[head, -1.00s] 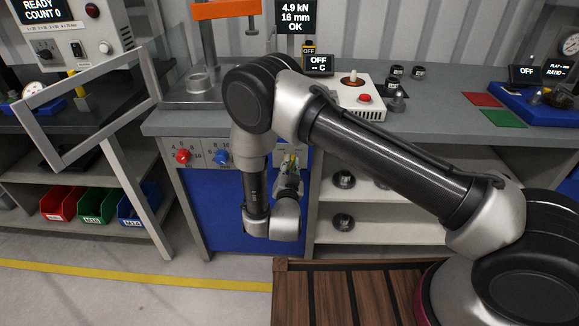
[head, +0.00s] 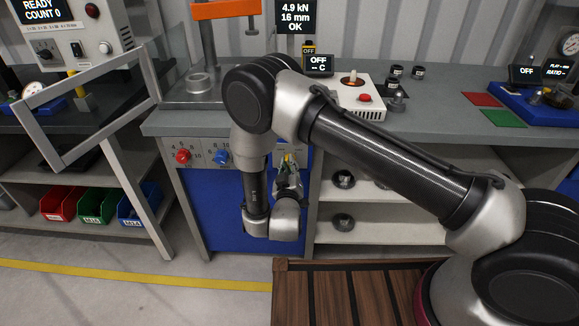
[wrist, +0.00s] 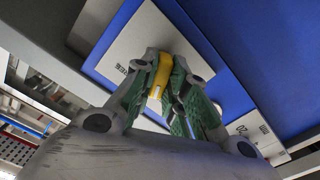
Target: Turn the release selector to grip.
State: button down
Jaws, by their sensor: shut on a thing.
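The release selector is a yellow knob (wrist: 160,75) on a pale label plate (wrist: 135,45) on the blue front of the bench cabinet, seen in the wrist view. My gripper (wrist: 165,80) has its green-padded fingers closed around the knob, one on each side. In the head view my gripper (head: 288,170) is at the right end of the control panel, and the arm partly hides the plate there. Some lettering shows on the plate beside the knob, but I cannot read the selector's position.
A red knob (head: 183,156) and a blue knob (head: 221,157) sit on the panel left of my gripper. A shelf unit (head: 400,228) stands to the right. The bench top (head: 455,125) above holds a white box (head: 352,98) with a red button.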

jog(key=shift+n, duration=1.2)
jog(key=c, duration=1.4)
grip_release()
jog(key=shift+c, duration=0.2)
jog(key=shift+s, duration=0.1)
jog(key=s, duration=0.7)
jog(key=shift+s+a, duration=0.15)
jog(key=shift+s, duration=0.05)
